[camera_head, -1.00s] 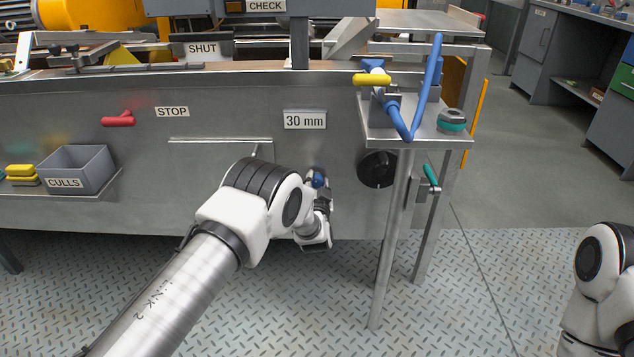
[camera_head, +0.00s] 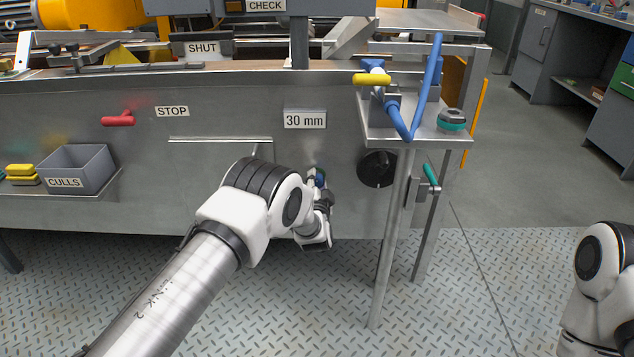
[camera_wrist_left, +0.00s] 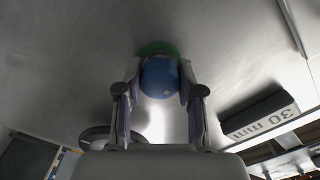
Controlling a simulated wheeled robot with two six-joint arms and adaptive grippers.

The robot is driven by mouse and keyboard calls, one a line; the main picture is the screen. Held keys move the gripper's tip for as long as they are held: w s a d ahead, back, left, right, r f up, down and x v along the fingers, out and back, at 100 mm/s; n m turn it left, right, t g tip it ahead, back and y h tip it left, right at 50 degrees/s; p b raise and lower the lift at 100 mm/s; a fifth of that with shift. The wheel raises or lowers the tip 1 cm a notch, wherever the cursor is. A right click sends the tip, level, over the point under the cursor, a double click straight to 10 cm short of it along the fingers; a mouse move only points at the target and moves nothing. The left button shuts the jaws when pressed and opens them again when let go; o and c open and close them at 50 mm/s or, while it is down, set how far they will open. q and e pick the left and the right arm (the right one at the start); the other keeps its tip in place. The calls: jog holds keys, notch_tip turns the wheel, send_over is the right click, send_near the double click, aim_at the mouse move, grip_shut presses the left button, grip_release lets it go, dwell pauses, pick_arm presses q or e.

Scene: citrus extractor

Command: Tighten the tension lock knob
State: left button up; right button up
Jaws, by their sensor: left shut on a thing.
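A round blue knob (camera_wrist_left: 160,78) with a green ring behind it stands on the grey metal panel. In the head view a bit of the blue knob (camera_head: 320,178) shows past my left wrist. My left gripper (camera_wrist_left: 158,88) is shut on the blue knob, one finger on each side of it. In the head view my left gripper (camera_head: 317,188) is partly hidden by its own wrist. My right arm shows at the lower right edge, but its gripper is out of view.
A black handwheel (camera_head: 377,168) sits right of the knob, with a green-handled lever (camera_head: 431,177) beyond it. A small metal shelf (camera_head: 405,131) on legs stands at the right. The 30 mm plate (camera_head: 305,119) is above. A grey CULLS bin (camera_head: 90,170) is at left.

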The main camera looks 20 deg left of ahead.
pick_arm(q)
jog(key=o, duration=1.2)
jog(key=shift+c, duration=0.2)
jog(key=shift+s+d, duration=0.1)
jog(key=shift+s, duration=0.05)
jog(key=v, duration=1.1)
jog(key=shift+s, duration=0.4)
jog(key=shift+d, duration=0.1)
